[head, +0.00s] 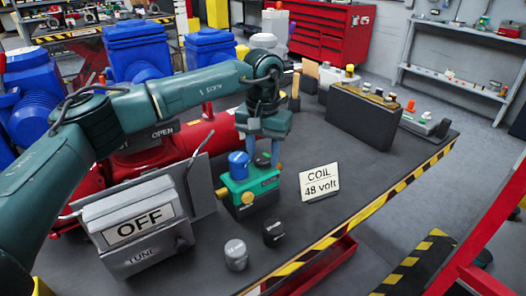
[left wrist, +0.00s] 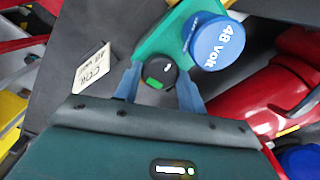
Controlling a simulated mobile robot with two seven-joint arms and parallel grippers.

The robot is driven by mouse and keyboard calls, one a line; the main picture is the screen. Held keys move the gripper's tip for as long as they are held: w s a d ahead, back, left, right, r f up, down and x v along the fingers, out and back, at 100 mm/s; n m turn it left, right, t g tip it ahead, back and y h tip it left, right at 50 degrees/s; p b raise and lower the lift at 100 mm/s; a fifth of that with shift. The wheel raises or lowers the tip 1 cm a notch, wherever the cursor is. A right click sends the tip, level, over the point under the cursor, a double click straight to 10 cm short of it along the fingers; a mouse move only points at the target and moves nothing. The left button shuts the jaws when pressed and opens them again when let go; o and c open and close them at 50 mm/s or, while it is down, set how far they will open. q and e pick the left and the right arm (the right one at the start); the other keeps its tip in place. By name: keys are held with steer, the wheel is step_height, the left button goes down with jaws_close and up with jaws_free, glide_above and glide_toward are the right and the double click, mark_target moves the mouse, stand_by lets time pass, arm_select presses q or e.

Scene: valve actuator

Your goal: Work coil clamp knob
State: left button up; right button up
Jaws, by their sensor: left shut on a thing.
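A green coil unit (head: 250,190) stands on the dark bench, with a blue cap (head: 238,165) on its top. In the left wrist view the blue cap (left wrist: 215,42) reads "48 volt". A small black knob (left wrist: 158,72) with a green mark sits on the unit beside the cap; it also shows in the head view (head: 262,159), partly hidden. My left gripper (left wrist: 160,82) comes down from above with its blue fingers on both sides of the black knob, shut on it. A white card (head: 319,180) reading "COIL 48 volt" stands right of the unit. My right gripper is out of view.
Two loose caps, one grey (head: 236,254) and one black (head: 273,233), stand in front of the unit. A grey box (head: 140,225) reading "OFF" and a red cylinder (head: 185,145) are to the left. The bench right of the card is clear up to the striped edge.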

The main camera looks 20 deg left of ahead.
mark_target(263, 157)
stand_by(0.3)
arm_select(q)
steer(key=o, duration=1)
steer(key=shift+r, duration=0.1)
step_height(263, 157, up, 13)
